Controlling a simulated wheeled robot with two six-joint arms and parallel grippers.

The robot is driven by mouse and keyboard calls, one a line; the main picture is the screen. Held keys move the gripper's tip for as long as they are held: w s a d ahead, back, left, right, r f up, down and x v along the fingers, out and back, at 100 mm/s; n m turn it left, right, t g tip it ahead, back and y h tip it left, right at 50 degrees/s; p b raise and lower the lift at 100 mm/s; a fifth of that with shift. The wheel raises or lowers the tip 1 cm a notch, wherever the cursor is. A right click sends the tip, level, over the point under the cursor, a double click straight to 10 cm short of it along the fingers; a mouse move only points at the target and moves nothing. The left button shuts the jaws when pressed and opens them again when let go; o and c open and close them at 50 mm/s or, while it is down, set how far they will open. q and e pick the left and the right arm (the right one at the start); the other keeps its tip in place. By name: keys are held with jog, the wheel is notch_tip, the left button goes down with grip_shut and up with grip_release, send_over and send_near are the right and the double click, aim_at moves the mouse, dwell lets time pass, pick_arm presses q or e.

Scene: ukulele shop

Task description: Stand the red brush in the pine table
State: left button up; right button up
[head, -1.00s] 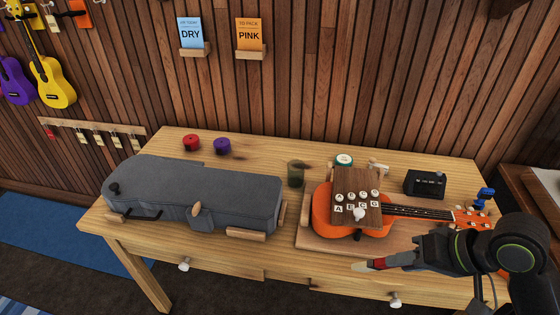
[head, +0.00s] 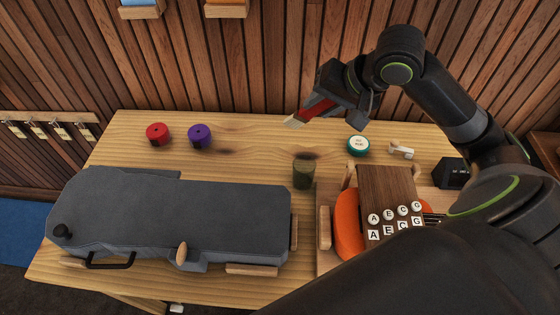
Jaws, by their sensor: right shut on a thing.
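My right gripper (head: 338,98) is shut on the red brush (head: 317,109) and holds it in the air above the back part of the pine table (head: 244,145). The brush is tilted, with its pale bristle end (head: 293,122) pointing down and left. A dark green cup (head: 303,172) stands on the table below and slightly left of the gripper, apart from the brush. What is inside the cup is too dark to tell. My left gripper is not in view.
A grey ukulele case (head: 180,215) fills the table's left front. Red (head: 157,134) and purple (head: 200,136) rolls sit behind it. A teal round tin (head: 358,146) and a black box (head: 451,173) stand right. An orange ukulele (head: 348,222) lies partly hidden under my arm.

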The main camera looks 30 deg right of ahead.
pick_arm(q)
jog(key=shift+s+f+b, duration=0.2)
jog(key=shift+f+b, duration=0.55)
pick_arm(e)
notch_tip(320, 180, down, 10)
jog(key=shift+r, duration=0.2)
jog(key=shift+f, duration=0.1)
